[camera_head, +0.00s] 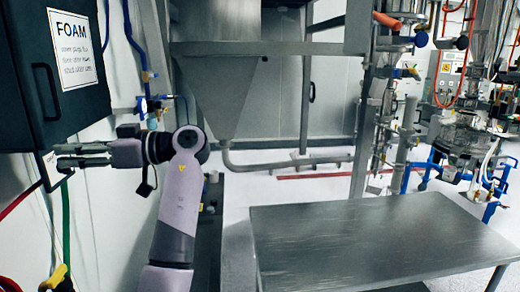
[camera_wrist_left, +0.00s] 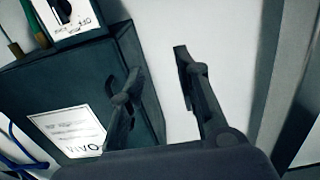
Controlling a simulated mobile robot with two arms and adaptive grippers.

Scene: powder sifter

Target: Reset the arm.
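My left gripper (camera_head: 82,155) is at the left of the head view, pointing left toward the wall, just below the dark FOAM cabinet (camera_head: 60,110). Its two fingers are apart with nothing between them. In the left wrist view the open fingers (camera_wrist_left: 155,75) show in front of the dark cabinet (camera_wrist_left: 60,85) and the pale wall. A small white labelled box (camera_wrist_left: 68,15) shows at the top of that view, beyond the fingers. My right gripper is in neither view.
A bare metal table (camera_head: 380,240) stands at the lower right. A steel hopper (camera_head: 222,95) hangs in a frame behind my left arm. Pipes and valves (camera_head: 465,130) fill the right side. Green and red cables (camera_head: 66,225) run along the left wall.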

